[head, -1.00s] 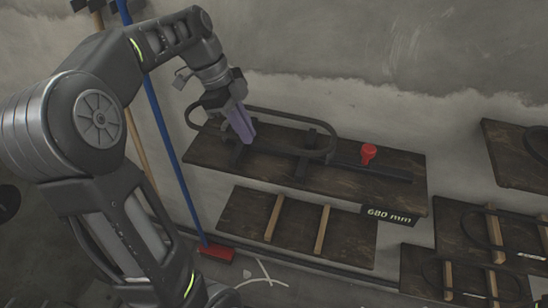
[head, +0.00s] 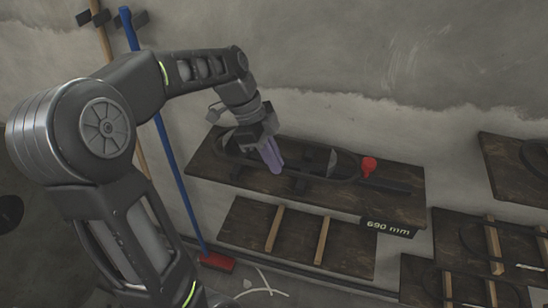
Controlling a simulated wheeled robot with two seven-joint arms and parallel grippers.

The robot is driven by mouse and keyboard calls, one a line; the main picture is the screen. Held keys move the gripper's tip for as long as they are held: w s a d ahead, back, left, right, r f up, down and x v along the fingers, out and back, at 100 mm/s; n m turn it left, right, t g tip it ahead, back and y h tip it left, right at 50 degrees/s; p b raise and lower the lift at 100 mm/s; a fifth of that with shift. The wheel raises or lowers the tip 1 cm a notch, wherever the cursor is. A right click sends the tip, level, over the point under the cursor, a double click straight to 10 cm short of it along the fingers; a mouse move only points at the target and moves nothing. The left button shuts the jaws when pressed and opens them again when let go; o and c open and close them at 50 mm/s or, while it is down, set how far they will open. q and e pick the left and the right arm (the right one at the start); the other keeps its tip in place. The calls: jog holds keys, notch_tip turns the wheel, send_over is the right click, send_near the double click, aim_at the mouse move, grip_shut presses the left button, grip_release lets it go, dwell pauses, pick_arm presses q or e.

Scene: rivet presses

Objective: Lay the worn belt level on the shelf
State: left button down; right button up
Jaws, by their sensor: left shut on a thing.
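The worn belt (head: 310,145) is a dark, long loop over the upper wooden shelf (head: 340,204). It looks roughly level and lies over the dark gauge there. I cannot tell whether it touches the shelf or how it sits against the gauge's pale end pieces. My left gripper (head: 272,160), with lavender fingers, is shut on the near side of the belt, left of its middle. The fingers hide that part of the belt. My right gripper is not in view.
The gauge carries a red knob (head: 369,166) and a label (head: 389,227) reading 690 mm. A lower shelf (head: 300,240) with wooden battens is below. Other shelves with belts (head: 485,235) are at right. A blue-handled broom (head: 170,150) leans at left.

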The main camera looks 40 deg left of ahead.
pick_arm(q)
jog(key=shift+f, duration=0.2)
jog(key=c, duration=1.6)
grip_release()
jog(key=shift+r, duration=0.1)
jog(key=shift+o, duration=0.2)
jog(key=b+v, duration=0.1)
jog(key=v, duration=0.5)
jog(key=shift+s+r, duration=0.15)
jog(key=shift+r, duration=0.1)
jog(key=shift+s+a+r, duration=0.15)
jog(key=shift+a+r, duration=0.1)
jog(key=shift+r, duration=0.3)
jog(key=shift+o, duration=0.2)
